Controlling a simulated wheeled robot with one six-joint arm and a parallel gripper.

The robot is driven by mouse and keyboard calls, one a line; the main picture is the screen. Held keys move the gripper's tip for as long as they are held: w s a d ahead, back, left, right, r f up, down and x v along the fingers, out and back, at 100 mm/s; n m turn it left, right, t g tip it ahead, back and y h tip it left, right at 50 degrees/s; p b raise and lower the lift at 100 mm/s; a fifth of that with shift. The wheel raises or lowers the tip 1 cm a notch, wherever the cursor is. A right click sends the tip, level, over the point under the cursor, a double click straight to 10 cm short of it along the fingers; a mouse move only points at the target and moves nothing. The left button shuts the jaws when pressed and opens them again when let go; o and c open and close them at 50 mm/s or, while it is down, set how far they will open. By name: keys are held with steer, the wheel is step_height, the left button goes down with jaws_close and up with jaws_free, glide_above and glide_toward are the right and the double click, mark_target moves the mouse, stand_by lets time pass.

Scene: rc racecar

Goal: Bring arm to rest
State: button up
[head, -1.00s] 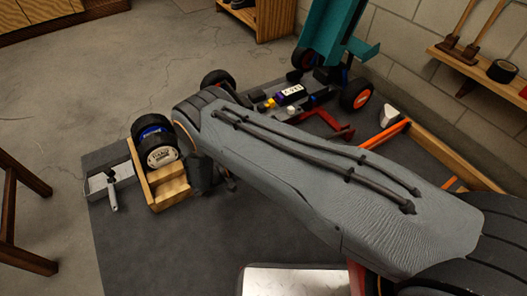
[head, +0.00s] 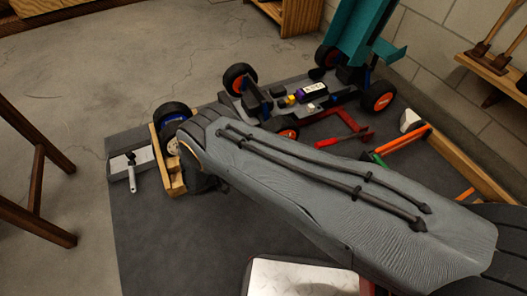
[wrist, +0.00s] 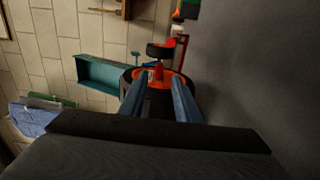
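My gripper (wrist: 160,73) shows in the wrist view as two blue-grey fingers spread apart. A wheel with an orange rim and black tyre (wrist: 131,80) appears beyond and between the fingers; I see no grip on it. In the head view my grey arm stretches across the middle and hides my gripper. The RC car (head: 312,90) stands on the dark mat (head: 150,240) beyond the arm, with black tyres and orange rims. A wooden tray (head: 177,185) holding wheels (head: 173,112) sits left of the arm's far end, partly hidden by it.
A grey tray with a light-handled tool (head: 133,172) lies at the mat's left. A teal stand (head: 360,30) is behind the car. Red and orange tools (head: 400,141) lie right of it. A wooden shelf (head: 492,66) is on the wall. Wooden furniture legs (head: 38,180) stand left.

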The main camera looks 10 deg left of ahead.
steer(key=s+r+g+y+p, duration=0.1)
steer(key=s+r+g+y, duration=0.15)
steer(key=r, duration=0.65)
steer(key=s+d+r+g+y, duration=0.15)
steer(key=r+g, duration=0.25)
steer(key=r, duration=0.6)
steer(key=s+r+g+y+p, duration=0.1)
steer(key=s+r+g+y, duration=0.15)
steer(key=r, duration=0.65)
steer(key=s+d+r+g+y+p, duration=0.1)
steer(key=s+d+r+y, duration=0.3)
steer(key=s+r, duration=0.6)
steer(key=s+d+r+y+p, duration=0.1)
steer(key=s+d+r+y, duration=0.1)
steer(key=s+r+y, duration=0.65)
steer(key=s+d+r+m+h+p, duration=0.1)
steer(key=d+r+m+p, duration=0.1)
steer(key=d+r+p, duration=0.5)
steer(key=s+d+r+m+h+p, duration=0.1)
steer(key=d+r+p, duration=0.5)
steer(key=r+p, duration=0.6)
steer(key=s+d+r+m+h+p, duration=0.1)
steer(key=d+r+p, duration=0.6)
steer(key=p, duration=1.2)
step_height(320, 180, up, 3)
steer(key=m+h, duration=0.1)
steer(key=m, duration=0.1)
steer(key=shift+d+m, duration=0.3)
steer(key=shift+m, duration=0.1)
